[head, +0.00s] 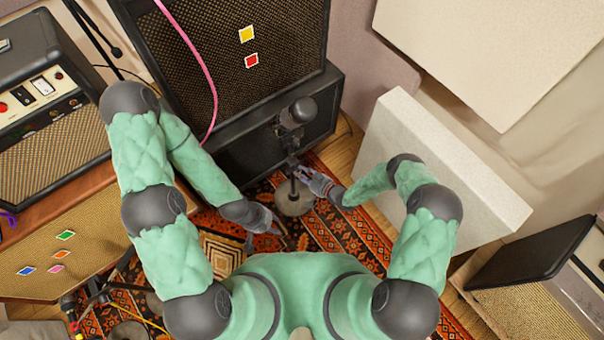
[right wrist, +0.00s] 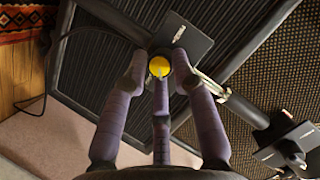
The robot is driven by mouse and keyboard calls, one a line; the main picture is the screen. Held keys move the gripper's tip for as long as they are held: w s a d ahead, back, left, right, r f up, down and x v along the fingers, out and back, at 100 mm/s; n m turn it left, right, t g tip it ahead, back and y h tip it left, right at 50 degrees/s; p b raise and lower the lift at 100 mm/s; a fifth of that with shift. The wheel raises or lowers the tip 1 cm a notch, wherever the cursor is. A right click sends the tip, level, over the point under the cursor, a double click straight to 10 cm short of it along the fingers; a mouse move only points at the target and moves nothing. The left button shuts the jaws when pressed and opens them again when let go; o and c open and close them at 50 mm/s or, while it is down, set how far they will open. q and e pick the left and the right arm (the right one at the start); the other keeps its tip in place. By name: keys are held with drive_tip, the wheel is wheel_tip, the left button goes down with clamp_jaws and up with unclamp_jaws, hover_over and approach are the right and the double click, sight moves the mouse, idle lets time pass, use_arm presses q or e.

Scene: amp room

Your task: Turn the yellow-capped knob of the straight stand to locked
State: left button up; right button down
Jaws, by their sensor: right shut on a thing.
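The straight stand (head: 291,165) stands upright in front of the amplifier, with a round grey base (head: 294,198) and a dark microphone-like head (head: 300,110) at its top. Its yellow-capped knob (right wrist: 159,66) shows in the right wrist view, between my purple-grey fingers. My right gripper (head: 306,177) is shut on this knob from the right side of the stand; it also fills the right wrist view (right wrist: 160,82). The knob's lock marking cannot be read. My left gripper (head: 274,228) is open and empty, low and left of the stand's base, apart from it.
A large black speaker cabinet (head: 235,60) stands behind the stand. A pale panel (head: 430,165) leans at the right. Another amplifier (head: 45,100) is at the left, and stand legs and cables (head: 95,300) lie at lower left. A patterned red rug (head: 345,230) covers the floor.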

drive_tip(key=shift+s+f+m+g+y, duration=0.1)
drive_tip(key=shift+f+m+g+y, duration=0.1)
drive_tip(key=shift+m+y, duration=1.1)
drive_tip(key=shift+s+f+m+g+y, duration=0.15)
drive_tip(key=shift+m+y, duration=0.35)
drive_tip(key=shift+m, duration=1.6)
drive_tip(key=c, duration=1.1)
unclamp_jaws()
drive_tip(key=shift+w, duration=0.1)
drive_tip(key=shift+o, duration=0.2)
drive_tip(key=shift+w, duration=0.1)
drive_tip(key=v, duration=1.2)
